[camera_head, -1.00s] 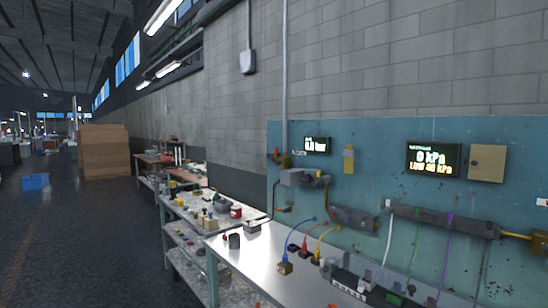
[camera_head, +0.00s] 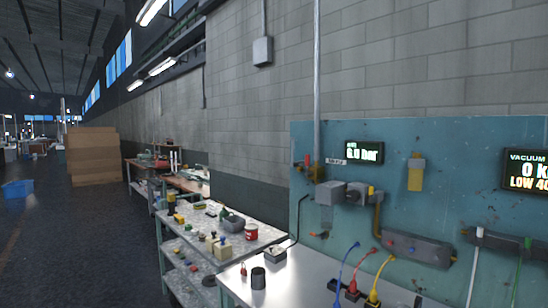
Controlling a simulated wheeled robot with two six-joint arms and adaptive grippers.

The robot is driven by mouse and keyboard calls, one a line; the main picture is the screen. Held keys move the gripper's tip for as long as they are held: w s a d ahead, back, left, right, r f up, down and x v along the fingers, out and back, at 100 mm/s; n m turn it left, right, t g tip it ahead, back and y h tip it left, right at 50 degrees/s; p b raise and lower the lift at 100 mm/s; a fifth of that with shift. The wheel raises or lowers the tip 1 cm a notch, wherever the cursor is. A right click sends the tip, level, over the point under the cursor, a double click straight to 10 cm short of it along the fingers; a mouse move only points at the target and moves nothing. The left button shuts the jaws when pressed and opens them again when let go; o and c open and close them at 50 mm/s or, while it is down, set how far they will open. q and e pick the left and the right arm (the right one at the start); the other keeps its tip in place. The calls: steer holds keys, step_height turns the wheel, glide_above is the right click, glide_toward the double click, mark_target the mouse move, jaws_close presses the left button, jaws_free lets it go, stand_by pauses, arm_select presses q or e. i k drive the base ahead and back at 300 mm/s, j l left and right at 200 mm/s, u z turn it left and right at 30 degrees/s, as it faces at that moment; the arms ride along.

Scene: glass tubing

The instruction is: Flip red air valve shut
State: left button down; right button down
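A small red handle (camera_head: 308,160) stands roughly upright on a brass-coloured fitting (camera_head: 317,173) at the upper left of the teal wall panel (camera_head: 460,150). It looks like the red air valve, just left of a display reading about 0.0 bar (camera_head: 364,152). The vertical grey pipe (camera_head: 317,80) runs down the wall to this fitting. The handle is small, so its exact angle is hard to tell. Neither of my grippers is in view.
Grey regulator blocks (camera_head: 331,192) sit below the valve. A manifold (camera_head: 415,246) with coloured hoses is lower right. The metal bench (camera_head: 300,280) below holds a dark cup (camera_head: 258,278). A cluttered bench (camera_head: 190,222) stands further left. Open floor (camera_head: 90,240) lies at left.

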mark_target(307, 156)
steer(key=i+j, duration=1.3)
steer(key=i, duration=0.25)
